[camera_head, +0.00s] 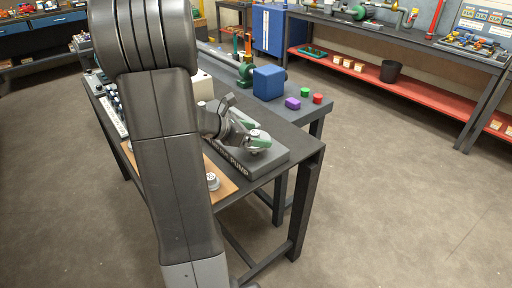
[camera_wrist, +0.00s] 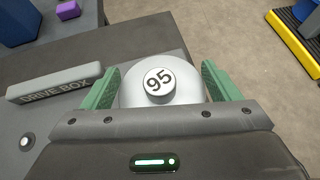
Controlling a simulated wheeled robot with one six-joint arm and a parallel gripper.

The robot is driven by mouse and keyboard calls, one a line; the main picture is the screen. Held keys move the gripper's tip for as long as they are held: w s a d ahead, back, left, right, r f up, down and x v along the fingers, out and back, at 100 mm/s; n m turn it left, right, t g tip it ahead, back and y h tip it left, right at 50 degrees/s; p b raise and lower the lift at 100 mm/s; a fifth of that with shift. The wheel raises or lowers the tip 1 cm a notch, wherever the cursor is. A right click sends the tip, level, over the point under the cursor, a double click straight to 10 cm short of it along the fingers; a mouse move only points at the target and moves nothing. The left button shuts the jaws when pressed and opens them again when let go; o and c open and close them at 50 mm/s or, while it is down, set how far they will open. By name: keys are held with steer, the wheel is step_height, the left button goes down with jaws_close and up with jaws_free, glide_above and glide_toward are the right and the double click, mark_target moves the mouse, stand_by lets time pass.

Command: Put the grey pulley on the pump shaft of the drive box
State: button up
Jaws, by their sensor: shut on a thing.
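My gripper (camera_head: 250,142) is shut on a light grey, round pulley (camera_wrist: 130,98) whose raised hub carries a white tag reading 95. In the wrist view the green fingers of my gripper (camera_wrist: 160,84) press on both sides of it. The held pulley (camera_head: 260,138) is over the right part of the dark grey drive box (camera_head: 270,160), which has PUMP lettering on its front. The wrist view shows the DRIVE BOX label bar (camera_wrist: 55,84). The pump shaft is hidden under the pulley and gripper; I cannot tell whether the pulley touches it.
Another light, round part (camera_head: 212,182) sits on a brown board (camera_head: 222,190) at the table's front. A blue box (camera_head: 268,82), a purple block (camera_head: 292,103), and green (camera_head: 304,92) and red (camera_head: 317,99) pieces stand behind. My arm hides much of the table.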

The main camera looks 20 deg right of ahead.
steer(key=shift+f+b, duration=0.3)
steer(key=shift+f, duration=1.7)
steer(key=shift+f, duration=0.15)
steer(key=o, duration=1.1)
steer(key=shift+c, duration=0.2)
steer(key=shift+r, duration=0.25)
steer(key=p+v, duration=0.1)
steer(key=v, duration=1.1)
steer(key=shift+f, duration=0.2)
